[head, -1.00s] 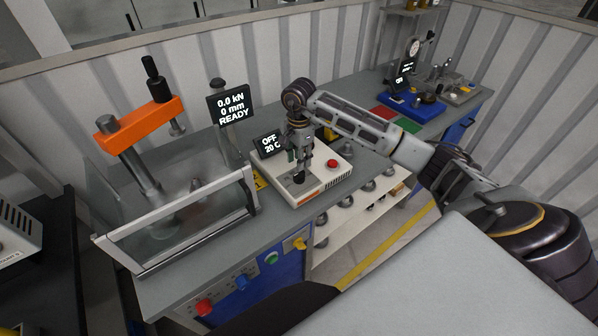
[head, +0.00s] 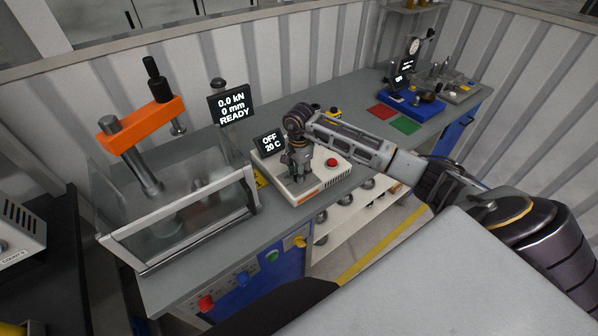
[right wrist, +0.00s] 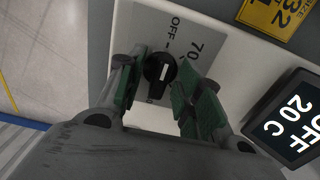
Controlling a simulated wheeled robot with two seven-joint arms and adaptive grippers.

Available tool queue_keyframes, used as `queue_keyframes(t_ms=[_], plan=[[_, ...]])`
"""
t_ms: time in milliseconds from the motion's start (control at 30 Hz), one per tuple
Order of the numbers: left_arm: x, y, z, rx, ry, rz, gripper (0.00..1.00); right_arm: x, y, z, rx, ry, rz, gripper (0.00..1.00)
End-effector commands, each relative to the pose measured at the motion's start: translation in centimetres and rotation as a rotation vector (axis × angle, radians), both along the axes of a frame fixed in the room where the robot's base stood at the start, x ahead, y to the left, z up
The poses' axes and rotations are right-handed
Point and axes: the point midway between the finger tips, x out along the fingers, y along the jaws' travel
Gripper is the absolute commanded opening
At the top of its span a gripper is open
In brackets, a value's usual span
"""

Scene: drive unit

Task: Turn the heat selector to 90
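The heat selector (right wrist: 160,70) is a round black knob with a white pointer line, in the right wrist view. The printed plate (right wrist: 168,35) around it shows OFF and 70; other marks are covered or too small to read. My right gripper (right wrist: 160,84) is open, with one green-padded finger on each side of the knob and visible gaps. In the head view my right gripper (head: 298,176) hides the knob on the white heater unit (head: 325,182). The unit's display (head: 270,143) reads OFF and 20 C. My left gripper is not in view.
A red button (head: 332,162) sits on the unit, right of my gripper. A press with an orange crossbar (head: 140,120) and clear guard stands to the left. Red (head: 381,111) and green (head: 405,125) mats lie on the bench (head: 350,105), with a blue device (head: 411,104) behind.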

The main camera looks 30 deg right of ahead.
Motion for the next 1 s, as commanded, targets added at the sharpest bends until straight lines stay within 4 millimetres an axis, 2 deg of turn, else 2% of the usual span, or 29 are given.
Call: queue_keyframes(t_ms=[33, 300, 733, 1000], plan=[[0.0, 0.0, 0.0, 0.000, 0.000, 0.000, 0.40, 0.0, 0.0, 0.0, 0.000, 0.000, 0.000, 0.34], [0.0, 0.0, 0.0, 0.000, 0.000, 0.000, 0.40, 0.0, 0.0, 0.0, 0.000, 0.000, 0.000, 0.00], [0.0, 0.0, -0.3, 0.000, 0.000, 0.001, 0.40, 0.0, 0.0, 0.0, 0.000, 0.000, -0.027, 0.00], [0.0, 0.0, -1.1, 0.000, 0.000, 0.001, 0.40, 0.0, -0.1, 0.0, -0.001, -0.001, -0.124, 0.00]])
